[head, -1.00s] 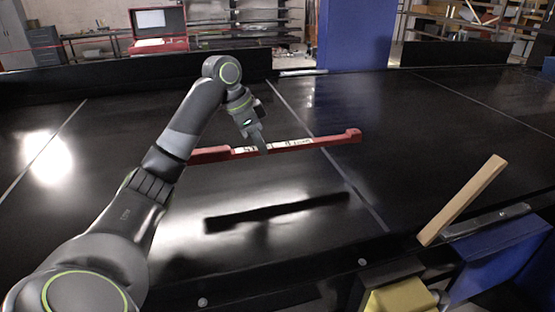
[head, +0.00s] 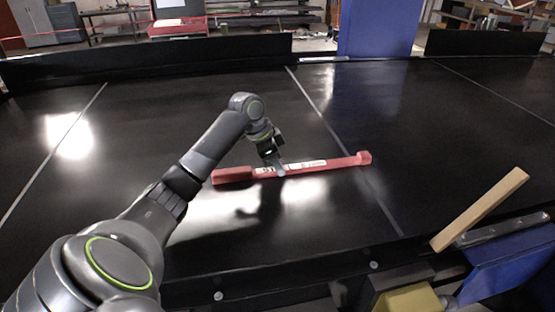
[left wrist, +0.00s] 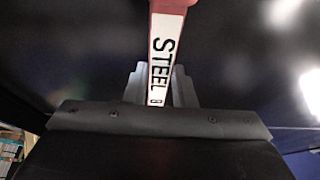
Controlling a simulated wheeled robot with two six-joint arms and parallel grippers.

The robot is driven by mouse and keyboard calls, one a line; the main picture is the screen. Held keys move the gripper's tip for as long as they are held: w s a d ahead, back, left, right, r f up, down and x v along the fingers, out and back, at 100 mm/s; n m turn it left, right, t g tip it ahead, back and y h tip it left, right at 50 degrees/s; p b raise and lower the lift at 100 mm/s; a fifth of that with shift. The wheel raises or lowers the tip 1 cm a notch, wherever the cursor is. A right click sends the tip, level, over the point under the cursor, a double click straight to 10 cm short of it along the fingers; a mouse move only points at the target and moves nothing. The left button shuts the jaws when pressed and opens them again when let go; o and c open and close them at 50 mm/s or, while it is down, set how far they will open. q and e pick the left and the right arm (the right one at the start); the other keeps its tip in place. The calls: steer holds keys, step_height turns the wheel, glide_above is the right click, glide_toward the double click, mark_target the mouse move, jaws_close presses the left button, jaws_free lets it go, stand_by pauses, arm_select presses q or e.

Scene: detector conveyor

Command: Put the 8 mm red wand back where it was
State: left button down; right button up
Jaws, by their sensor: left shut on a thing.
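The red wand (head: 338,163) is a long red bar with a white label and thicker ends. In the head view it lies across above the black conveyor belt (head: 330,215). My left gripper (head: 281,171) is shut on it near its middle. In the left wrist view the wand's label (left wrist: 164,55) reads "STEEL" and "8", and the label runs between the fingers of my left gripper (left wrist: 160,88). A dark shadow lies just below the wand, so it seems a little above the belt; contact is hard to tell. My right gripper is not in view.
A wooden bar (head: 480,208) stands tilted at the right front edge, near blue (head: 510,262) and yellow (head: 408,300) blocks. A low black wall (head: 150,58) and a blue pillar (head: 378,28) stand behind the belt. The belt around the wand is clear.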

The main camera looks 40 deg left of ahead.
arm_select(q)
steer(key=c, duration=1.3)
jaws_free()
steer(key=shift+f, duration=0.15)
steer(key=shift+c, duration=0.2)
steer(key=shift+o, duration=0.7)
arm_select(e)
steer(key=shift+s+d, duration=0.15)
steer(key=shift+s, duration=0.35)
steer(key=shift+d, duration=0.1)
arm_select(q)
steer(key=b+v, duration=0.5)
steer(key=v, duration=0.7)
steer(key=shift+r, duration=0.2)
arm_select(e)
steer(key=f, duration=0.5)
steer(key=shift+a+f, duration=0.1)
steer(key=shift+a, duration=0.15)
arm_select(q)
steer(key=shift+d+f, duration=0.1)
